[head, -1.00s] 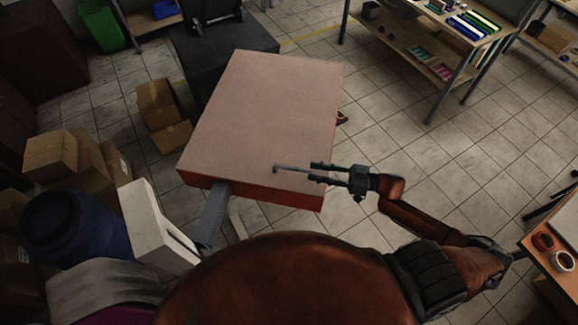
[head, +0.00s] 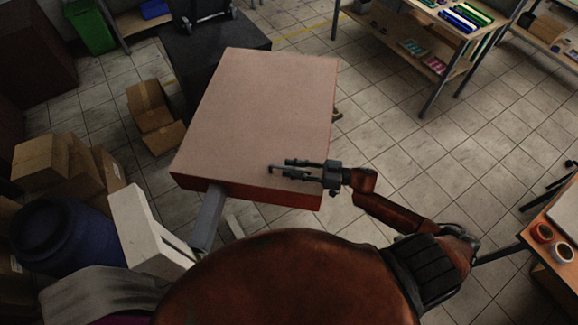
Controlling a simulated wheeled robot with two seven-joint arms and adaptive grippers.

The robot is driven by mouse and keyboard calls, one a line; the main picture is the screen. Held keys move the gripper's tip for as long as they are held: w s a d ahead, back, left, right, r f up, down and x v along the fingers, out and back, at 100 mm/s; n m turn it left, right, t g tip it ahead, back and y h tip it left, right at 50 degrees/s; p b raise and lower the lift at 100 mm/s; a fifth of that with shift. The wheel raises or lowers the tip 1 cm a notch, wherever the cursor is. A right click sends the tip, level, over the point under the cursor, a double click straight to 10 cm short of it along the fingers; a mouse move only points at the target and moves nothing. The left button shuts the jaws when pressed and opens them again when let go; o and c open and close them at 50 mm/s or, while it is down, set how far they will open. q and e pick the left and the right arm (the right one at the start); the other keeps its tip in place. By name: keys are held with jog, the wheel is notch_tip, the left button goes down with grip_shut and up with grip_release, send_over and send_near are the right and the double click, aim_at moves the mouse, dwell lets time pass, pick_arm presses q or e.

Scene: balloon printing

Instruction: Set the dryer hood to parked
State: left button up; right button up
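The dryer hood (head: 255,115) appears to be the large flat box with a pale pinkish top and orange-red sides in the middle of the head view. A thin dark handle with a bent end (head: 271,169) shows at its near right part. My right gripper (head: 284,168) reaches in from the right over the hood's near right corner. Its two fingers are apart and parallel, pointing left, with the handle's end just past the tips. The rest of the handle is hidden by the fingers, and contact cannot be told. My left gripper is not in view.
A grey arm (head: 207,216) joins the hood's near left side, beside a white box-shaped part (head: 145,228). Cardboard boxes (head: 153,105) and a blue barrel (head: 58,235) stand at the left. A shelf table (head: 440,40) is at the back right. Floor right of the hood is clear.

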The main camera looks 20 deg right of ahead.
jog(key=shift+w+a, duration=0.25)
jog(key=shift+a, duration=0.25)
grip_shut()
dwell(0.4)
